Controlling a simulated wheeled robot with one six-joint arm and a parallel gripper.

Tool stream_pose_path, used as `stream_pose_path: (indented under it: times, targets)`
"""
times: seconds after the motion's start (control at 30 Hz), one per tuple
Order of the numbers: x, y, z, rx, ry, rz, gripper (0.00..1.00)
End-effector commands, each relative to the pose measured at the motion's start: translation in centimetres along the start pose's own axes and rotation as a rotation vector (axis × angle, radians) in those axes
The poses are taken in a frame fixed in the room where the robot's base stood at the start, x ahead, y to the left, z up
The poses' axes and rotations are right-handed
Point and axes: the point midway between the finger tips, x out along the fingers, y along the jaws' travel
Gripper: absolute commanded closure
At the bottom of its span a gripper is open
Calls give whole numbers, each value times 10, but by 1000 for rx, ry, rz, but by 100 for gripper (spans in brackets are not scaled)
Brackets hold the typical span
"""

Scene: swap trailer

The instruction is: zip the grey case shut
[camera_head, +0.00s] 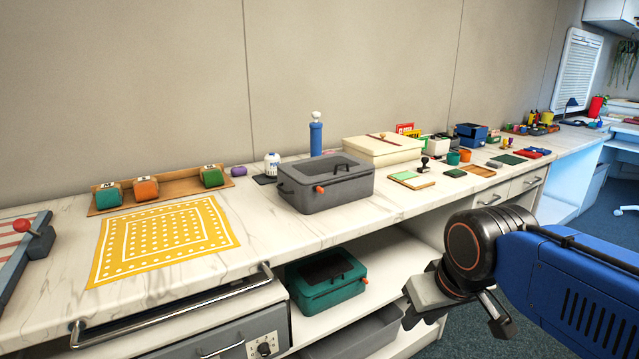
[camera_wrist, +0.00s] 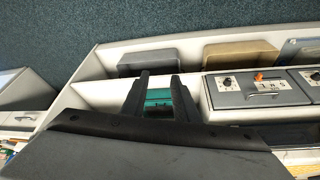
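The grey case (camera_head: 296,199) stands on the marble counter, left of the middle in the head view. Its top has a dark panel and a dark handle. An orange pull tab (camera_head: 319,189) sticks out at its front upper edge. I cannot tell how far its zip is closed. My gripper (camera_head: 455,318) is in front of the counter, lower and to the right of the grey case, apart from it. Its fingers are spread with nothing between them. The wrist view shows the two dark fingers (camera_wrist: 160,80) apart; I cannot make out the grey case there.
A similar teal case (camera_head: 327,290) with an orange tab sits on the shelf below. A yellow dotted mat (camera_head: 165,240) lies left. A metal rail (camera_head: 170,310) edges the counter.

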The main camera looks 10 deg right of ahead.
Motion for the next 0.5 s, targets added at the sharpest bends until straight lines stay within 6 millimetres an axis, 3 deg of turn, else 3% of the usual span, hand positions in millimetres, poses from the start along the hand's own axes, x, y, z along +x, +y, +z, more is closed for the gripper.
stream_pose_path:
  times: [0.2, 0.5]
  targets:
    - [-49, -9, -77, -47, -58, -13, 73]
    - [-108, -27, -181, -117, -144, -29, 73]
